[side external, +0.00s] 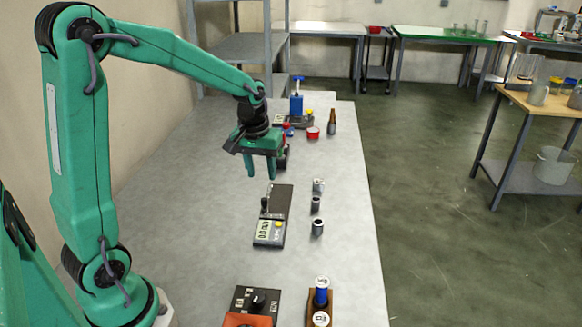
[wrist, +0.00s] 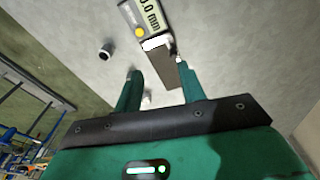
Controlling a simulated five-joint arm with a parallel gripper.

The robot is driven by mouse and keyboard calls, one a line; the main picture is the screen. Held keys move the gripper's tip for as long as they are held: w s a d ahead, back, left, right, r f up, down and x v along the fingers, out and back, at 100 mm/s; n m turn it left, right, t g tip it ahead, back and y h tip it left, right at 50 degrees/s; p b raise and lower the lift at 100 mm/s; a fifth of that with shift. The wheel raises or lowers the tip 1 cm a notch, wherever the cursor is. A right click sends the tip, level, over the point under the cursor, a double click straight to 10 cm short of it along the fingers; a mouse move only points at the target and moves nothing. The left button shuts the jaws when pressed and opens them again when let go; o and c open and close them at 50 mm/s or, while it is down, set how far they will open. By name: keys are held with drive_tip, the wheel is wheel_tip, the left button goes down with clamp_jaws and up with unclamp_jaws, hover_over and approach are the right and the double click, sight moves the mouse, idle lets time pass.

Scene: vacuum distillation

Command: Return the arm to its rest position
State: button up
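My gripper (side external: 261,176) hangs above the grey bench (side external: 215,240), fingers pointing down, in the side view. In the wrist view its two green fingers stand apart, so my gripper (wrist: 159,69) is open, and I see nothing held between them. My green arm reaches out over the bench from the left, with the forearm sloping down to the wrist. A dark instrument with a display and yellow button (side external: 270,232) lies on the bench below and nearer the camera than the gripper. The instrument also shows beyond the fingertips in the wrist view (wrist: 142,18).
Small containers (side external: 318,227) stand right of the instrument. A blue-topped device (side external: 296,104), a red dish (side external: 313,133) and a brown bottle (side external: 332,122) stand farther back. A black control box (side external: 257,298) and a wooden rack (side external: 320,298) are at the front. Shelving (side external: 244,47) stands behind.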

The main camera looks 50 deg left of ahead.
drive_tip(key=s+d+r+m+t, duration=0.2)
drive_tip(key=s+d+r+m, duration=0.1)
drive_tip(key=s, duration=0.5)
drive_tip(key=s+d+r+m+t, duration=0.2)
drive_tip(key=s+d+r+m, duration=0.1)
drive_tip(key=s+d+r, duration=0.3)
drive_tip(key=shift+s+d+m, duration=0.3)
drive_tip(key=shift+s+m, duration=0.1)
drive_tip(key=shift+s, duration=0.9)
